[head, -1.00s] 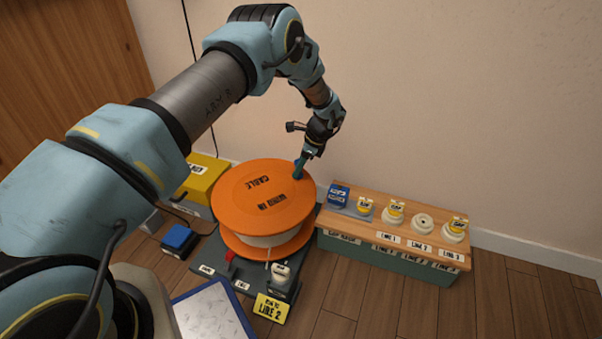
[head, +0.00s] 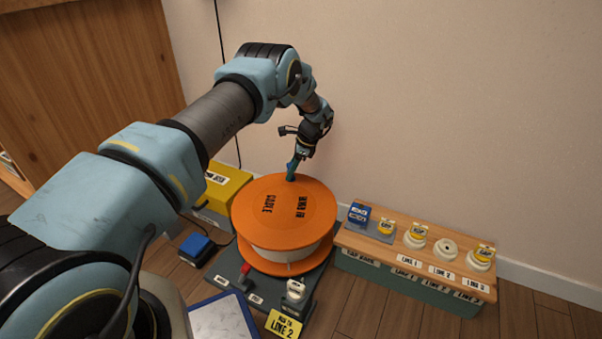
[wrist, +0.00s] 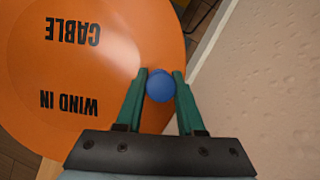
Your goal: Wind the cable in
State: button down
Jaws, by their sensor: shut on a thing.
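The orange cable reel (head: 285,228) lies flat on a dark base, its top disc marked "CABLE" and "WIND IN". Its pale drum shows below the disc. A blue crank knob (wrist: 160,86) stands near the disc's rim, at the far side in the head view. My gripper (head: 291,175) reaches down to it from above. In the wrist view, its two green fingers (wrist: 160,98) are shut on the knob, one on each side. The wound cable itself is mostly hidden under the disc.
A wooden-topped bench (head: 398,246) with several white and yellow caps stands at right. A yellow box (head: 225,188) and a blue block (head: 195,249) sit at left. The wall is close behind.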

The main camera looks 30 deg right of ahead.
aim_at(255, 187)
jog(key=w+a+n, duration=0.1)
jog(key=a+n, duration=0.1)
jog(key=a+n+g, duration=0.1)
jog(key=a+n, duration=0.1)
jog(key=a, duration=0.1)
jog(key=w+a+n+g, duration=0.1)
jog(key=a+n, duration=0.1)
jog(key=shift+w+a+r+y, duration=0.1)
jog(key=shift+w+a+y, duration=0.2)
jog(key=shift+w, duration=0.05)
jog(key=shift+s+a+n+g+p, duration=0.15)
jog(key=shift+a+n+g+p, duration=0.15)
jog(key=shift+a+n, duration=0.55)
jog(key=shift+s+a+n+g+p, duration=0.15)
jog(key=shift+a+n+g+p, duration=0.15)
jog(key=shift+a+n, duration=0.5)
jog(key=shift+a, duration=0.1)
jog(key=c, duration=0.7)
grip_release()
jog(key=p+v, duration=0.1)
jog(key=v, duration=0.6)
jog(key=shift+r+p, duration=0.1)
jog(key=shift+p, duration=0.3)
